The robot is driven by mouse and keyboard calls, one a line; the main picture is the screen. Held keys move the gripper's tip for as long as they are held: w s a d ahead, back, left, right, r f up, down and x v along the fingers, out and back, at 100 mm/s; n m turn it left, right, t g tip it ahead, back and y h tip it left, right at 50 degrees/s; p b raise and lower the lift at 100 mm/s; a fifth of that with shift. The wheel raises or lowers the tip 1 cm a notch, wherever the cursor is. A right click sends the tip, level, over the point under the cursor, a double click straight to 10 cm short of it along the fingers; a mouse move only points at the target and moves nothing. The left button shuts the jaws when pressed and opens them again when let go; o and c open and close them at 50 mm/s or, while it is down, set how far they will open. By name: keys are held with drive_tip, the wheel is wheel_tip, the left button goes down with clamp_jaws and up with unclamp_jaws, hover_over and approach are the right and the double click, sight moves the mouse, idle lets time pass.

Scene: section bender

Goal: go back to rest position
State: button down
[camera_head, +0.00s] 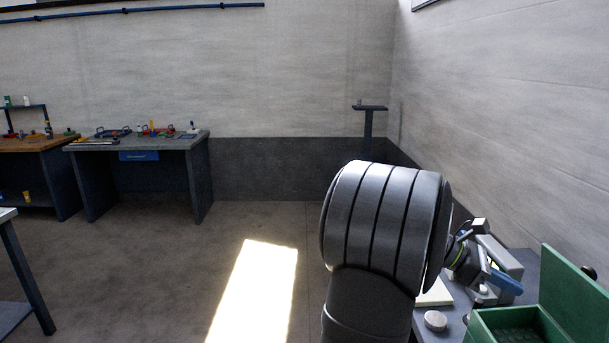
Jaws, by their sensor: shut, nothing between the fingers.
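A large dark grey rounded link of my own arm (385,230) fills the centre right of the head view, close to the camera. Behind its right side, a dark round part with a yellow-green ring (459,250) shows, and I cannot tell for sure if it belongs to my wrist. I cannot make out my gripper's fingers; the link hides much of that area. A grey machine-like assembly with a blue part (508,283) stands on the bench at the right, partly covered.
The right bench (460,318) carries a round metal disc (435,321) and an open green box (515,325). A grey workbench (140,142) and a wooden-topped bench (35,145) stand at the far left. A dark post stand (369,130) is near the corner. The middle floor is clear.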

drive_tip(key=shift+d+r+y, duration=0.3)
drive_tip(key=shift+d+y, duration=0.2)
drive_tip(key=shift+y, duration=0.2)
drive_tip(key=a+f+n+t+h, duration=0.4)
drive_tip(key=a+f+t+h, duration=0.1)
drive_tip(key=a+t, duration=0.1)
drive_tip(key=shift+a+f+n+t+h, duration=0.15)
drive_tip(key=shift+a+n+t+h, duration=0.15)
drive_tip(key=shift+a+t+h, duration=0.15)
idle(0.4)
